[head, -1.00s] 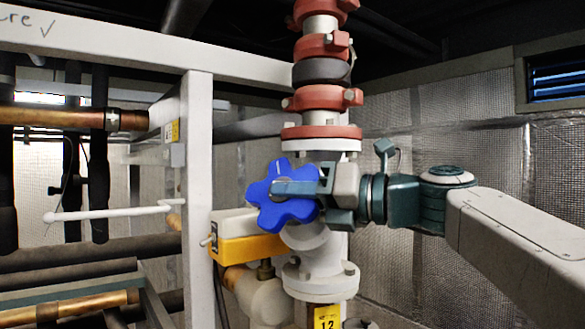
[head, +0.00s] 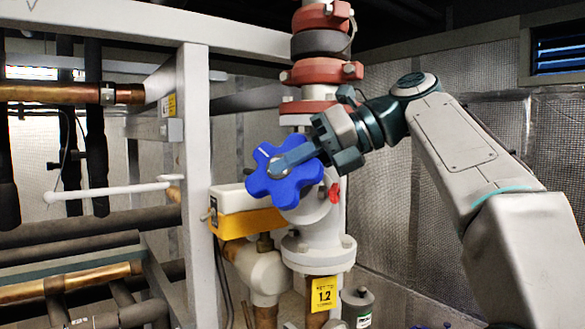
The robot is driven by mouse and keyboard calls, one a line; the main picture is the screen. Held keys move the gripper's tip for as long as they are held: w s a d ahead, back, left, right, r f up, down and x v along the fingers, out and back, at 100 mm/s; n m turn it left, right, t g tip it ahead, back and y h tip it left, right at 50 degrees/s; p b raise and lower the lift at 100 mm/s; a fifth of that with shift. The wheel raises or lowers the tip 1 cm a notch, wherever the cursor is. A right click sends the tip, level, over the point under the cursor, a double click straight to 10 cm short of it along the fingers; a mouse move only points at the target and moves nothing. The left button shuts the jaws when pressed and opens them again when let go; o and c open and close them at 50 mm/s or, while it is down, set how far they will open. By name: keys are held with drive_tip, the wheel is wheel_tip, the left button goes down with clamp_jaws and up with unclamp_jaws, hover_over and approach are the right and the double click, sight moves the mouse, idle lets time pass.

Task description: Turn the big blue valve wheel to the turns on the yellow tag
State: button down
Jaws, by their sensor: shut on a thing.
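The big blue valve wheel (head: 262,185) is a lobed handwheel on the white valve body, left of the picture's middle in the head view. My gripper (head: 284,165) reaches in from the upper right, tilted down to the left, and is shut on the wheel, its finger lying across the wheel's face near the hub. The far finger is hidden. The yellow tag (head: 324,295) hangs on the pipe below the valve and reads 1.2, with smaller unreadable print above.
A red pipe stack (head: 319,72) rises above the valve. A white upright post (head: 197,180) stands close left of the wheel, and a white and yellow box (head: 243,222) sits just below it. A small red handle (head: 335,193) is at its right.

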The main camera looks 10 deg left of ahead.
drive_tip(key=shift+w+r+g+h, duration=0.1)
drive_tip(key=shift+g+h, duration=0.3)
drive_tip(key=shift+h, duration=0.1)
idle(0.4)
drive_tip(key=c, duration=1.3)
unclamp_jaws()
drive_tip(key=shift+n, duration=0.3)
drive_tip(key=shift+m+t+y, duration=0.5)
drive_tip(key=shift+t+y, duration=0.2)
drive_tip(key=shift+y, duration=0.2)
drive_tip(key=shift+s+f+m+t+y, duration=0.15)
drive_tip(key=shift+m+t+y, duration=0.05)
drive_tip(key=shift+t+y, duration=0.3)
drive_tip(key=shift+s+f+m+t+y, duration=0.1)
drive_tip(key=shift+f+m+t+y, duration=0.1)
drive_tip(key=shift+t+y, duration=0.25)
drive_tip(key=shift+s+f+m+t+y+b, duration=0.15)
drive_tip(key=shift+m+t+y+b, duration=0.2)
drive_tip(key=shift+t+y, duration=0.25)
drive_tip(key=shift+f+m+t+y+b, duration=0.15)
drive_tip(key=shift+m+t+y+b, duration=0.1)
drive_tip(key=shift+t+y+b, duration=0.25)
drive_tip(key=t+b, duration=0.1)
drive_tip(key=b, duration=0.1)
drive_tip(key=m+t+y+b, duration=0.1)
drive_tip(key=b, duration=0.1)
drive_tip(key=shift+f, duration=0.25)
drive_tip(key=shift+a+m+t+y+b, duration=0.1)
drive_tip(key=shift+m+t+y+b, duration=0.45)
drive_tip(key=shift+b, duration=0.6)
